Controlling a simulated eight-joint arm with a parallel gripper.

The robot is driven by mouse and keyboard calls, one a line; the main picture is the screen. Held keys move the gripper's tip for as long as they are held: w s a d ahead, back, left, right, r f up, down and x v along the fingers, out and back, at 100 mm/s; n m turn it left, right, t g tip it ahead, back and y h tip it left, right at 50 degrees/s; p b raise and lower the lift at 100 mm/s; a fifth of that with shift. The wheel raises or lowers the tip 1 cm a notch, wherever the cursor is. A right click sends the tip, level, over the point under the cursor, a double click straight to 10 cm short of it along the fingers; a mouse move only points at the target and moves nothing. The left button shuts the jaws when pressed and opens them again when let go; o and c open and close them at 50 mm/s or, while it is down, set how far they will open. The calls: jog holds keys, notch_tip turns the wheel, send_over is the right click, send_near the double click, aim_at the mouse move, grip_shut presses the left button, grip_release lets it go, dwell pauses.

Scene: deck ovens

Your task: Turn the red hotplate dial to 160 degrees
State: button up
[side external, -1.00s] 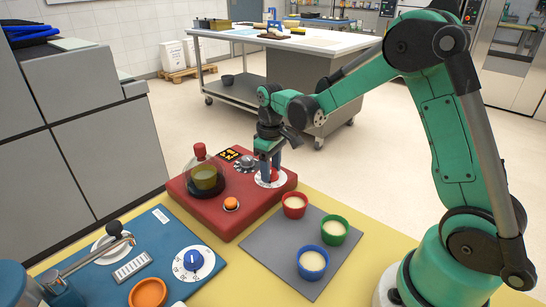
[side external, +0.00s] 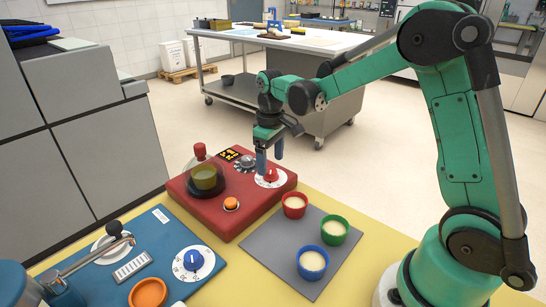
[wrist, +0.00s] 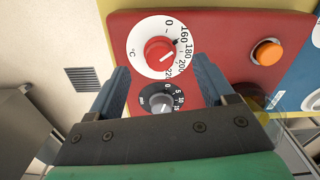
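The red hotplate dial (side external: 271,175) is a red knob on a white numbered disc at the right end of the red hotplate unit (side external: 215,222).
Red (side external: 294,206), green (side external: 334,230) and blue (side external: 312,262) cups stand close by on a grey mat. A blue panel (side external: 165,257) lies left.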

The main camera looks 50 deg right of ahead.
aim_at(271, 171)
jog(key=shift+r, duration=1.55)
jog(key=shift+s+a+r, duration=0.1)
jog(key=shift+r, duration=0.05)
jog(key=s+a+r+m+t, duration=0.1)
jog(key=s+a+r+t, duration=0.2)
jog(key=s+a+t, duration=0.4)
jog(key=shift+s+a+r+m, duration=0.15)
jog(key=shift+s+r+m, duration=0.2)
jog(key=shift+s, duration=1.3)
